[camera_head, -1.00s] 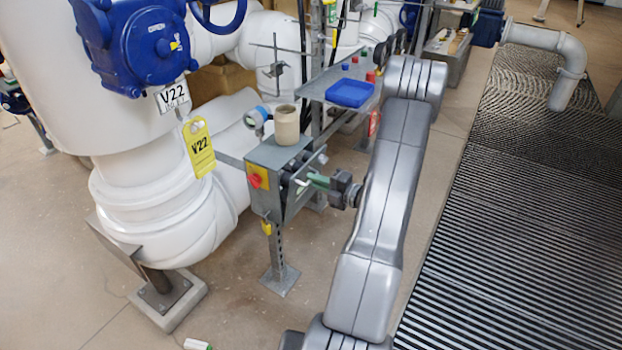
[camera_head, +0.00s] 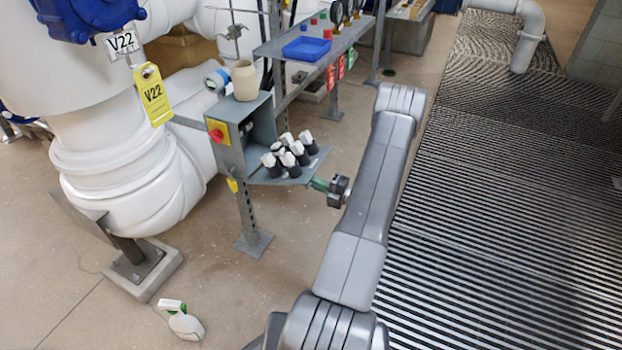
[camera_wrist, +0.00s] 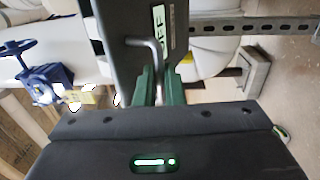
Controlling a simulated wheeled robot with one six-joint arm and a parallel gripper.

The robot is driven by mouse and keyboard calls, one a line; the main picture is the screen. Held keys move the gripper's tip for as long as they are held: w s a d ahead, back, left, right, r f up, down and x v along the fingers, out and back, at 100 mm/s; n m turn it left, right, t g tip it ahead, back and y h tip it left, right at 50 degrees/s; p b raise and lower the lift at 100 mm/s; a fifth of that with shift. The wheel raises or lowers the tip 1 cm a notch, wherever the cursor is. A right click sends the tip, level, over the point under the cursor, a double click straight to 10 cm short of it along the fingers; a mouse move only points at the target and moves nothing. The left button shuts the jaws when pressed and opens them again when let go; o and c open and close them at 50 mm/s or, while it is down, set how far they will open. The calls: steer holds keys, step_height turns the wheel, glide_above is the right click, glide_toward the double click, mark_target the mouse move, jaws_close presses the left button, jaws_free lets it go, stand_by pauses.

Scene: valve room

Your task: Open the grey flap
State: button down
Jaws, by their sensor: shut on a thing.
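The grey flap (camera_head: 315,166) hangs folded down and outward at the front of a grey metal box (camera_head: 230,158), so the box stands open. Several black-and-white objects (camera_head: 288,158) show at the opening, above the flap. My gripper (camera_head: 319,184) is at the flap's outer edge, its green fingers pointing left toward it. In the wrist view the flap's dark face (camera_wrist: 115,25) fills the top middle, with a bent metal handle (camera_wrist: 150,43) on it. The green fingers (camera_wrist: 160,88) are closed at this handle; their exact contact is partly hidden.
A beige pot (camera_head: 244,80) stands on the box, beside a red knob on yellow (camera_head: 216,134). A shelf with a blue tray (camera_head: 306,48) is behind. A white spray bottle (camera_head: 184,322) lies on the floor. Ribbed black matting (camera_head: 490,220) at right is clear.

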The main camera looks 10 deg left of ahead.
step_height(320, 180, down, 9)
steer(key=t+y+b, duration=0.1)
steer(key=y+b, duration=0.3)
steer(key=b, duration=0.3)
steer(key=shift+a+r+t, duration=0.15)
steer(key=shift+a+t, duration=0.15)
steer(key=shift+a, duration=0.1)
steer(key=shift+w, duration=0.1)
steer(key=c, duration=1.5)
jaws_free()
steer(key=shift+a+y, duration=0.2)
steer(key=shift+y, duration=0.1)
steer(key=shift+c, duration=0.2)
steer(key=shift+d, duration=0.1)
steer(key=shift+d, duration=0.1)
